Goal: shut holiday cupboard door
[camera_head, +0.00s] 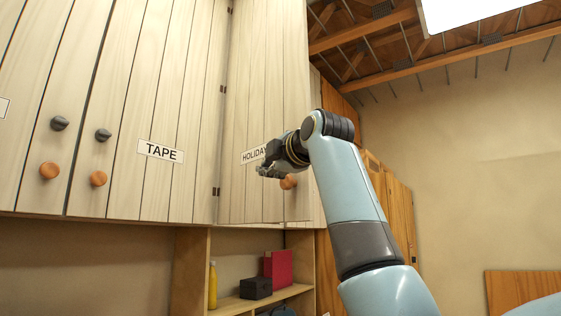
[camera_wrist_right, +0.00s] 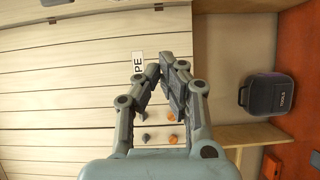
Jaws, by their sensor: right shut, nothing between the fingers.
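The holiday cupboard door (camera_head: 243,110) is pale planked wood with a label reading HOLIDAY (camera_head: 253,155), partly covered by my gripper. Its hinges (camera_head: 216,191) are on its left. Its lower edge runs at a different angle from the neighbouring door's, so it looks ajar; how far I cannot tell. Its orange knob (camera_head: 288,182) shows just beside my right gripper (camera_head: 265,170). That gripper is shut and empty, in front of the door near the label; contact is unclear. Its closed fingers also show in the right wrist view (camera_wrist_right: 163,70). My left gripper is out of view.
The door labelled TAPE (camera_head: 160,151) is left of it, flush with the row. Below, a shelf (camera_head: 298,290) holds a yellow bottle (camera_head: 212,286), a black box (camera_head: 256,288) and a red item (camera_head: 279,268). A dark TOOLS case (camera_wrist_right: 270,93) shows in the wrist view.

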